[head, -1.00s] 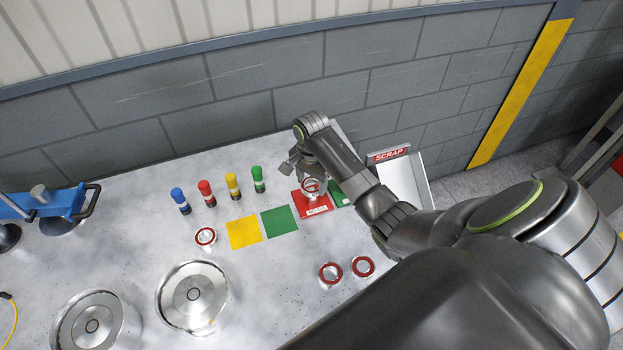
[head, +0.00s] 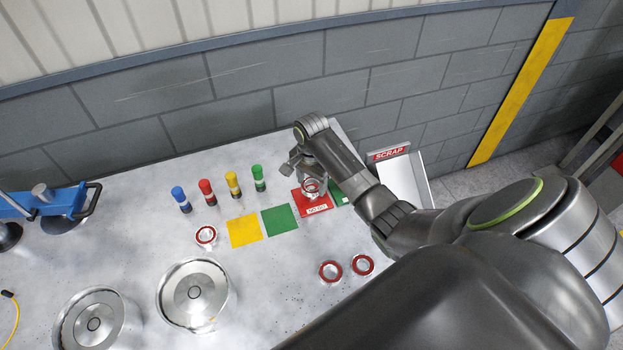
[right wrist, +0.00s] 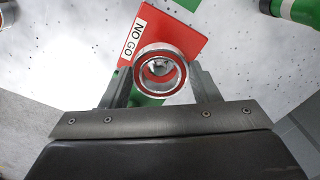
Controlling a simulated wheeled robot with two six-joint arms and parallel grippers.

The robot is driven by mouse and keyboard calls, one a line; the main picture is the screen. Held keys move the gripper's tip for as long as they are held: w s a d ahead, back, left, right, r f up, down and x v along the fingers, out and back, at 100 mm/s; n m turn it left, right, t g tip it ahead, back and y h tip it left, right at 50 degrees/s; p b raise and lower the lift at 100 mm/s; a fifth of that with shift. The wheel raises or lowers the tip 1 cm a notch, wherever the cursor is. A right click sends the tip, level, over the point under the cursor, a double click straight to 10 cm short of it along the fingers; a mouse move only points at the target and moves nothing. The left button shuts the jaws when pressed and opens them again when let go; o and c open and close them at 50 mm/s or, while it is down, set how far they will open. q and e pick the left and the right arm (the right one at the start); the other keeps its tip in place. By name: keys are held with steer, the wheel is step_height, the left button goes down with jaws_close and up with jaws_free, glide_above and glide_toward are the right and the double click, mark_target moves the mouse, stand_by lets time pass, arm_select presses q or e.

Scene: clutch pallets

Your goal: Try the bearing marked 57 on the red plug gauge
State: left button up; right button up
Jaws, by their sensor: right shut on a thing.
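My right gripper (head: 306,172) is shut on a silver bearing (head: 312,187) with a red ring. It holds it at the red NO GO square (head: 325,207); I cannot tell whether they touch. In the right wrist view the bearing (right wrist: 160,88) sits between the two fingers, its bore facing the camera; no number is readable. The red plug gauge (head: 206,190) stands upright left of the gripper, apart from it, between the blue gauge (head: 180,196) and the yellow gauge (head: 233,182). My left gripper is out of view.
A green gauge (head: 258,175) stands right of the yellow one. Three more red-ringed bearings lie on the table: one by the yellow square (head: 244,231), two (head: 330,271) in front. Large metal cylinders (head: 193,292) stand front left. A SCRAP tray (head: 405,180) is at right.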

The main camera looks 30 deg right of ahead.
mark_target(312, 189)
steer(key=o, duration=1.6)
steer(key=shift+r, duration=0.1)
step_height(312, 189, up, 9)
steer(key=shift+f, duration=0.1)
stand_by(0.7)
steer(key=shift+s+f, duration=0.1)
steer(key=shift+s, duration=0.05)
stand_by(0.4)
